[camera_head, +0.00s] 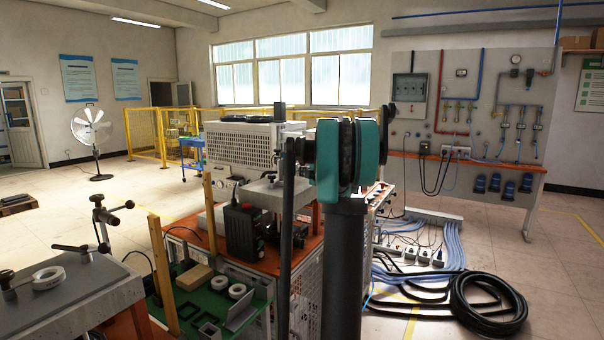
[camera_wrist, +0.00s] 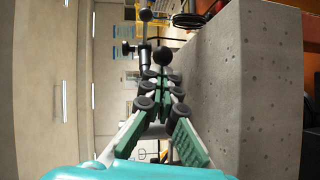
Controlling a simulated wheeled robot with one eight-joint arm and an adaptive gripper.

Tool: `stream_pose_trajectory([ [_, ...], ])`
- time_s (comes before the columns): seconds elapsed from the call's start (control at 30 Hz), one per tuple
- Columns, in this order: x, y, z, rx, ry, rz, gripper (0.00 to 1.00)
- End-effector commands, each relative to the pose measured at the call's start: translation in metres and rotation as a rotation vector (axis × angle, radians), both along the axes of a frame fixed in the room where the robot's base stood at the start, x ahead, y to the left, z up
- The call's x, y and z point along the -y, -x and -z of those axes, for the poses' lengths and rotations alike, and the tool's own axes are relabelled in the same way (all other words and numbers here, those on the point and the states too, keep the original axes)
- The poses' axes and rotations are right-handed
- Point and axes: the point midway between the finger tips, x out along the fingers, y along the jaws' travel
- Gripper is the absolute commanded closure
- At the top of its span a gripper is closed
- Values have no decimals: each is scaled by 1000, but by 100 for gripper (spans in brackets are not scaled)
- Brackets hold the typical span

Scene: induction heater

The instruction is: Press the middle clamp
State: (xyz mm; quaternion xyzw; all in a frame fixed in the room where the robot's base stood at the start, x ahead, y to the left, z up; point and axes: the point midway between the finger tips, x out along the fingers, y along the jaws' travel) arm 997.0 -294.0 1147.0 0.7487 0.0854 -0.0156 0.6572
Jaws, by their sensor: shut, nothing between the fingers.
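Metal clamps with black handles stand on the grey slab (camera_head: 75,300) at the left in the head view. One clamp (camera_head: 101,222) rises upright at the far edge. A lower clamp (camera_head: 80,249) lies between it and another clamp (camera_head: 8,284) partly cut off at the left edge. I cannot tell for sure which is the middle one. In the sideways wrist view, a clamp with black knobs (camera_wrist: 145,45) shows just beyond the fingertips of my gripper (camera_wrist: 160,82). My gripper is shut and empty, and contact with a knob cannot be told. The head view does not show the fingertips clearly.
A black box (camera_head: 240,230) and machine stand on the orange bench. The grey slab's speckled surface (camera_wrist: 270,90) is close at the right in the wrist view.

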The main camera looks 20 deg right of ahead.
Motion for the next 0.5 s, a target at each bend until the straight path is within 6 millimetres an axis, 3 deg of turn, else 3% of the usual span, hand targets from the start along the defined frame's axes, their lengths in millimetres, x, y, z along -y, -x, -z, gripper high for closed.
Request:
stream_pose_trajectory([
  [0.5,5,-2,0,0,1,-60,100],
])
